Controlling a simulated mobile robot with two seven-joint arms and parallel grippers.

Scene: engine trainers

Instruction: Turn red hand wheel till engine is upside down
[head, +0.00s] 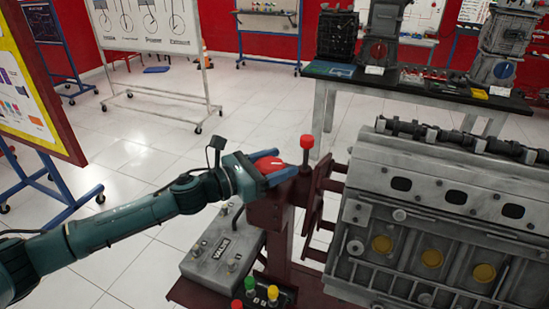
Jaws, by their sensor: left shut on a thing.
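The red hand wheel (268,163) is at the top of the dark red stand post (268,215), left of the engine. My left gripper (280,160) has its blue fingers on either side of the wheel and is shut on it. The grey engine (430,215) hangs on the dark red mounting plate at right, with a dark shaft (450,135) along its top and round yellow plugs on its near side. Its right end is cut off by the frame. A red knob (307,142) on a short dark stem stands just right of the wheel. My right gripper is not in view.
A dark-topped bench (420,88) with engine parts stands behind. A whiteboard (150,20) and a yellow-bordered board (30,95) are at left. Floor between them is clear.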

